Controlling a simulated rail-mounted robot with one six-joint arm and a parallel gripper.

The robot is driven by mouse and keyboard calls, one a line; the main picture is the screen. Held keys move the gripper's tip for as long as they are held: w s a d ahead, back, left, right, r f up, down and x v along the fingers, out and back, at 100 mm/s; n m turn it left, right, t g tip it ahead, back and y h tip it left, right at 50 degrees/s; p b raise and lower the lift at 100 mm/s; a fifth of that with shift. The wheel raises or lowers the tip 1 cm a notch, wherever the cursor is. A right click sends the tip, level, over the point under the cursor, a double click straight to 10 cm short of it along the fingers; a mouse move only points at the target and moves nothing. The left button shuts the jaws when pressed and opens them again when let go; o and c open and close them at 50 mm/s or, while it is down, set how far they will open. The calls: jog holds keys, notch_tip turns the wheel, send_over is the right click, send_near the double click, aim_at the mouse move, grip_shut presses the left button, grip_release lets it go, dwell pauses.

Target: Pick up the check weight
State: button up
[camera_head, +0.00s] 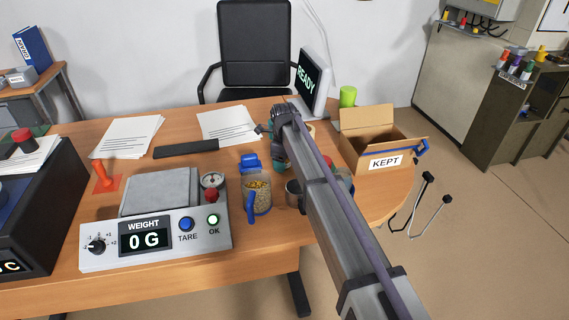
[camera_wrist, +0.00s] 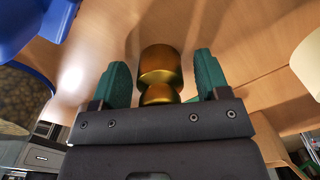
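The check weight (camera_wrist: 160,70) is a brass-coloured knobbed cylinder in the wrist view, between the two green fingers of my gripper (camera_wrist: 161,82). A gap shows on each side of it, so the gripper is open around it and the fingers do not touch it. In the head view my gripper (camera_head: 279,155) is over the desk, right of the blue lid, and my arm crosses in front. I cannot make out the weight in the head view; the gripper and arm appear to hide it.
Left of my gripper stand a jar of granules (camera_head: 258,193) and a blue lid (camera_head: 250,162). The scale (camera_head: 155,243) reads 0 G with an empty pan. A carton marked KEPT (camera_head: 362,147) and a READY monitor (camera_head: 311,82) stand nearby.

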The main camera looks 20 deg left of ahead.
jog(key=c, duration=0.9)
jog(key=shift+r, duration=0.1)
notch_tip(320, 180, up, 10)
jog(key=p, duration=1)
jog(key=shift+r, duration=0.1)
jog(key=shift+f, duration=0.2)
